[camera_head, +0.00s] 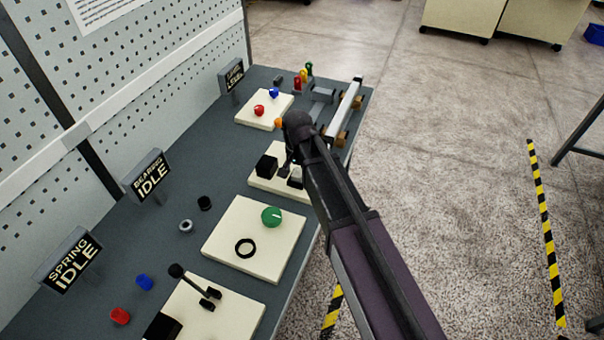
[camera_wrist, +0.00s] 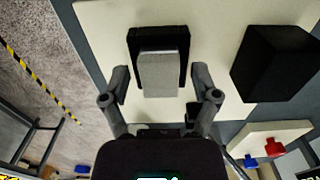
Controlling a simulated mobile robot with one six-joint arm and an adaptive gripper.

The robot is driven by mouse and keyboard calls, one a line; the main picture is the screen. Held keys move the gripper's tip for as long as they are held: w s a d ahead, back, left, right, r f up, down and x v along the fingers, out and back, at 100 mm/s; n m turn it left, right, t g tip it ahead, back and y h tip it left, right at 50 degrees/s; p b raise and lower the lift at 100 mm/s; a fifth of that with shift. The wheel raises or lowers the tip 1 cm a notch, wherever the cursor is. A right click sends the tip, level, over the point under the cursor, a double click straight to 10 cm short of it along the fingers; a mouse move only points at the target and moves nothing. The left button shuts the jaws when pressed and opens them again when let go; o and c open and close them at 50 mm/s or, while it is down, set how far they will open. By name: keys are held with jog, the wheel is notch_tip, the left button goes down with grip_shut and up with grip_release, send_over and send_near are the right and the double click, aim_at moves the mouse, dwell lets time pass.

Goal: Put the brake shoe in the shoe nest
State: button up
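A grey block (camera_wrist: 160,76) sits against a black block-shaped part (camera_wrist: 158,36) on a cream plate (camera_wrist: 100,18) in the wrist view. I take the grey block for the brake shoe and the black part for its nest, but cannot tell for sure. My gripper (camera_wrist: 160,82) has its fingers spread on either side of the grey block, with small gaps visible. A black cube (camera_wrist: 275,64) stands on the same plate to the right. In the head view my gripper (camera_head: 287,169) is low over this plate (camera_head: 262,182), and my arm partly hides the parts there.
A plate with red and blue knobs (camera_head: 259,110) and a rail fixture (camera_head: 345,105) stand farther off. Signs (camera_head: 148,177) line the pegboard side. Open floor lies right.

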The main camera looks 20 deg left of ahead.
aim_at(300, 172)
jog(key=shift+r, duration=0.15)
notch_tip(300, 172, up, 12)
jog(key=p, duration=1.2)
dwell(1.0)
jog(key=s+d, duration=0.2)
jog(key=d, duration=1.7)
jog(key=s+d+n, duration=0.1)
jog(key=s+d, duration=0.2)
jog(key=d, duration=1.6)
jog(key=shift+s, duration=0.35)
